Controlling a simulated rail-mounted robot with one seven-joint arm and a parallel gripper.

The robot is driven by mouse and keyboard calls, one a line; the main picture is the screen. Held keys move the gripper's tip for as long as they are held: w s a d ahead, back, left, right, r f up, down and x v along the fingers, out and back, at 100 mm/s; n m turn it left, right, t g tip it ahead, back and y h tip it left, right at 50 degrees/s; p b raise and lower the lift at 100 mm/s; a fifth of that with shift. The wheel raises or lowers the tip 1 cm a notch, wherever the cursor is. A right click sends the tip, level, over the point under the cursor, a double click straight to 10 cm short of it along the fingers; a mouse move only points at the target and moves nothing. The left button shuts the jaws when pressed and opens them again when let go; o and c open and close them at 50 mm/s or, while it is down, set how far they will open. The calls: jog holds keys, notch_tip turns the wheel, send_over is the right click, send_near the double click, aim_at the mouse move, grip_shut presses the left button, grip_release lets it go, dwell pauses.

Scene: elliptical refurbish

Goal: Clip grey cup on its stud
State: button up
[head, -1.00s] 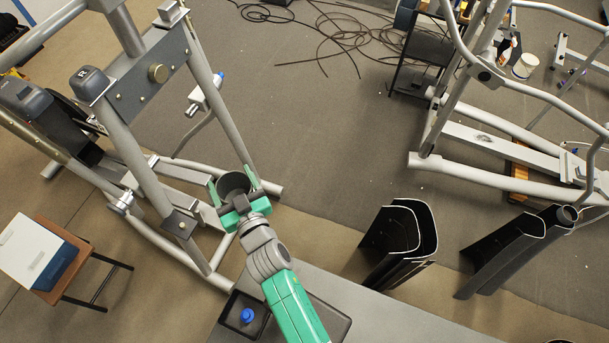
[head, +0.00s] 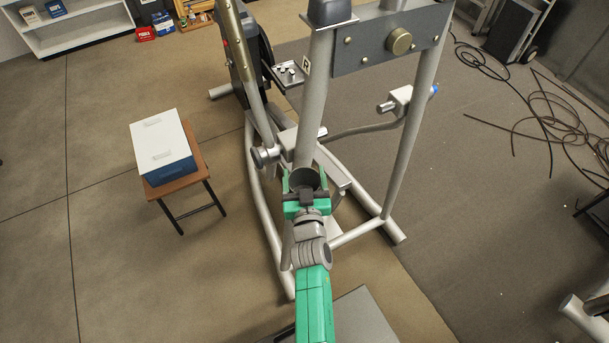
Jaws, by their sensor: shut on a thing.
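The cup's round rim faces up toward the camera. The cup is in front of the lower part of a thick grey upright (head: 315,100) of the elliptical frame; I cannot tell whether they touch. A silver stub (head: 265,157) sticks out sideways at the left of this upright. I cannot tell which stub is the cup's stud.
The frame's floor tubes (head: 365,232) surround the space below my gripper. A brown stool (head: 195,180) carrying a white-and-blue box (head: 160,145) stands at the left. Black cables (head: 550,120) lie at the right. The floor at the lower left is clear.

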aim_at(304, 185)
jog(key=shift+f+b, duration=0.75)
jog(key=shift+f, duration=0.65)
jog(key=shift+f, duration=0.1)
jog(key=shift+f+b, duration=2.15)
jog(key=shift+b, duration=0.05)
jog(key=shift+f+b, duration=1.05)
jog(key=shift+f, duration=0.25)
jog(key=o, duration=1.3)
